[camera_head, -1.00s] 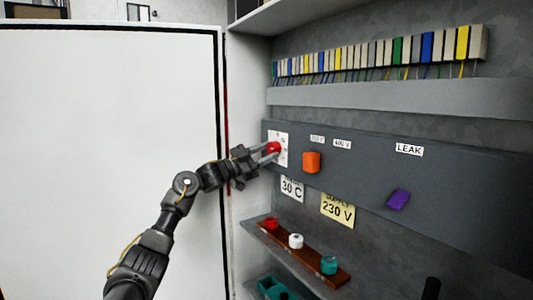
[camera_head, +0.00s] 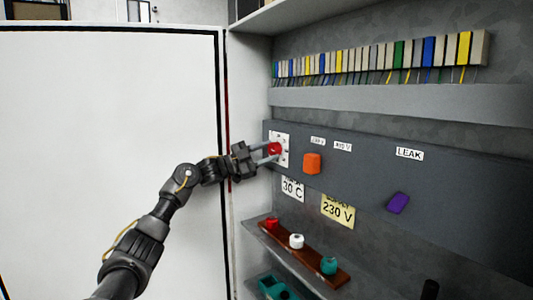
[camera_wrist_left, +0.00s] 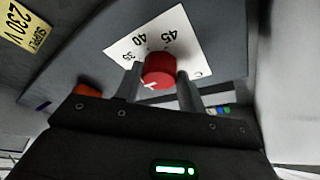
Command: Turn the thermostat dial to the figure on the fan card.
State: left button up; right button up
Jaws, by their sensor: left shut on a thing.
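The red thermostat dial (camera_head: 274,149) sits on a white scale plate (camera_head: 284,139) at the left end of the grey panel. My left gripper (camera_head: 268,152) is shut on the dial, a finger on either side. In the left wrist view the dial (camera_wrist_left: 159,70) shows a white pointer mark on its near face, and the plate (camera_wrist_left: 186,42) shows 35, 40 and 45. My right gripper is not in view.
An orange knob (camera_head: 312,164) and a purple knob (camera_head: 398,203) are on the same panel. A yellow 230 V supply card (camera_head: 338,210) hangs beside the fan card. Below, a shelf holds a brown strip (camera_head: 313,260) with red, white and teal pieces. A white door (camera_head: 110,150) stands at left.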

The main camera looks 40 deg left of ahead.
pick_arm(q)
jog(key=o, duration=1)
jog(key=shift+c, duration=0.2)
jog(key=shift+a, duration=0.1)
jog(key=shift+s+a+f+b, duration=0.15)
jog(key=shift+s+f+b, duration=0.1)
jog(key=shift+b, duration=0.05)
jog(key=b+v, duration=0.5)
jog(key=v, duration=0.5)
jog(key=shift+r+b, duration=0.2)
jog(key=shift+b, duration=0.1)
jog(key=shift+s+a, duration=0.1)
